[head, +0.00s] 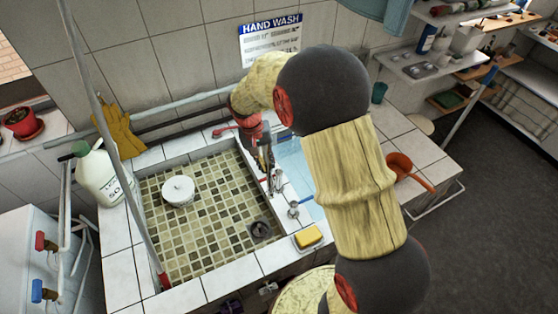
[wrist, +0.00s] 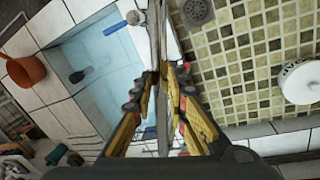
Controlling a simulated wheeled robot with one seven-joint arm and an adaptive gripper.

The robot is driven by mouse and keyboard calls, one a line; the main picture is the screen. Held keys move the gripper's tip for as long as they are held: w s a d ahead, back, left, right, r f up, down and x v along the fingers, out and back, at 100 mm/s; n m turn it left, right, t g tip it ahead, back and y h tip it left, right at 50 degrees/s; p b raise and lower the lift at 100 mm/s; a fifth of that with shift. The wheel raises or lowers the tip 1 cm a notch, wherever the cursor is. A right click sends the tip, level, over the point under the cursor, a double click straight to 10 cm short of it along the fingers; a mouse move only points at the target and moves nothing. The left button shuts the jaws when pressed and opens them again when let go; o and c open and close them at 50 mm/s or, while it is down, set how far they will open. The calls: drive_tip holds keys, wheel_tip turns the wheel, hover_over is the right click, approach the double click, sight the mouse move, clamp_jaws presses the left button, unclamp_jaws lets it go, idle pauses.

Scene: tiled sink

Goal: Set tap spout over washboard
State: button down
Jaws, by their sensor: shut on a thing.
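My gripper (head: 264,158) is at the tap by the divider between the two basins. In the wrist view its yellow fingers (wrist: 162,76) are closed on the thin metal tap spout (wrist: 154,30). The spout runs along the divider, between the pale blue basin and the tiled basin. The tap body (head: 276,181) shows below my gripper in the head view. The pale blue surface (head: 296,168), seemingly the washboard side, is right of the tap, partly hidden by my arm. It also shows in the wrist view (wrist: 108,72); ridges are not clear.
The tiled basin (head: 200,225) holds a white round lidded pot (head: 178,190) and a drain (head: 260,230). A yellow sponge (head: 308,237) lies on the front ledge. An orange dipper (head: 399,166) is on the right counter. A white jug (head: 101,176) stands at left.

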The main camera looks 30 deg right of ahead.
drive_tip(key=w+a+m+g+y+p, duration=0.1)
drive_tip(key=w+a+m, duration=0.6)
drive_tip(key=w+m, duration=0.1)
drive_tip(key=shift+a, duration=0.35)
idle(0.4)
drive_tip(key=c, duration=1.7)
unclamp_jaws()
drive_tip(key=shift+s, duration=0.1)
drive_tip(key=shift+c, duration=0.2)
wheel_tip(320, 180, up, 12)
drive_tip(key=w+a, duration=0.1)
drive_tip(key=w, duration=0.1)
drive_tip(key=shift+f, duration=0.15)
